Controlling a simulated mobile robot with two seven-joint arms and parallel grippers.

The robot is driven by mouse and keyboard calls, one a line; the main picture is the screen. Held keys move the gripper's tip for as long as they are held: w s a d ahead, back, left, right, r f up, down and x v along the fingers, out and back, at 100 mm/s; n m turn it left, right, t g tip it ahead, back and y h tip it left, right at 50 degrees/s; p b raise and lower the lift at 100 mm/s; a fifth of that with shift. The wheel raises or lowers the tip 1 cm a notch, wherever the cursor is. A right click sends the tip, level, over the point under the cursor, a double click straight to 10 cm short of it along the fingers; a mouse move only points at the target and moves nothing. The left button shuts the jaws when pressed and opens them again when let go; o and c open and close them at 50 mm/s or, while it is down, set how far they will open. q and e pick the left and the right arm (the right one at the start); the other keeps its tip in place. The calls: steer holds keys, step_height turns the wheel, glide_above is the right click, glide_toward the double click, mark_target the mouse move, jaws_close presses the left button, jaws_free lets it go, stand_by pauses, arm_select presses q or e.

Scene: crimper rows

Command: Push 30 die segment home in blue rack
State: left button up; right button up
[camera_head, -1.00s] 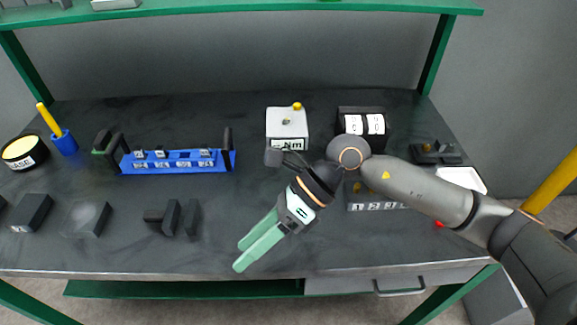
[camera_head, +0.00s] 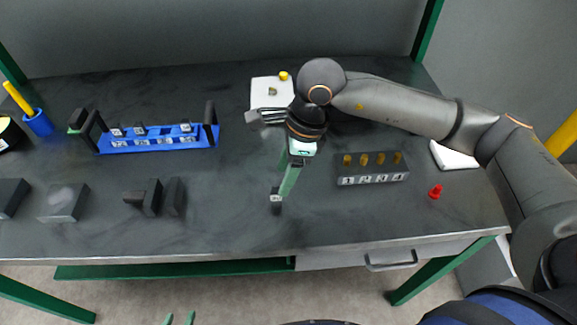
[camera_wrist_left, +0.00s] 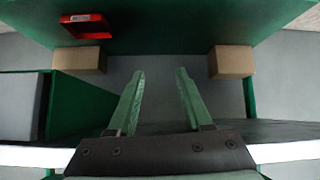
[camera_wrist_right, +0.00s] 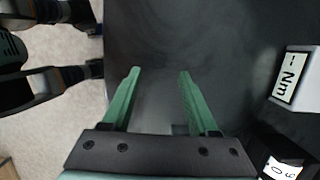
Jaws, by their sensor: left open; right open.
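The blue rack (camera_head: 160,144) stands at the back left of the bench, with black uprights at its ends and a row of white labels on its front. Three small dark die segments with white tags stand in it: left (camera_head: 117,131), middle (camera_head: 139,130) and right (camera_head: 186,127). A gap shows between the middle and right ones. I cannot read which is 30. My left gripper (camera_head: 179,319) is open, before the bench's front edge.
A white box (camera_head: 270,94) stands behind my right gripper. A dark numbered block with brass pegs (camera_head: 372,171) and a red piece (camera_head: 435,192) lie to the right. Dark blocks (camera_head: 153,197) lie in front of the rack. The bench between rack and right gripper is clear.

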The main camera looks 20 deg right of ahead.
mark_target(278, 189)
steer(key=b+x, duration=0.4)
steer(key=x, duration=0.1)
steer(key=shift+a+f, duration=0.1)
steer(key=shift+f, duration=0.25)
steer(key=shift+w+a+f+b, duration=0.1)
steer(key=shift+a+f+b, duration=0.05)
steer(key=shift+f+b, duration=0.4)
steer(key=shift+r, duration=0.1)
steer(key=c, duration=0.6)
jaws_close()
steer(key=shift+r, duration=0.1)
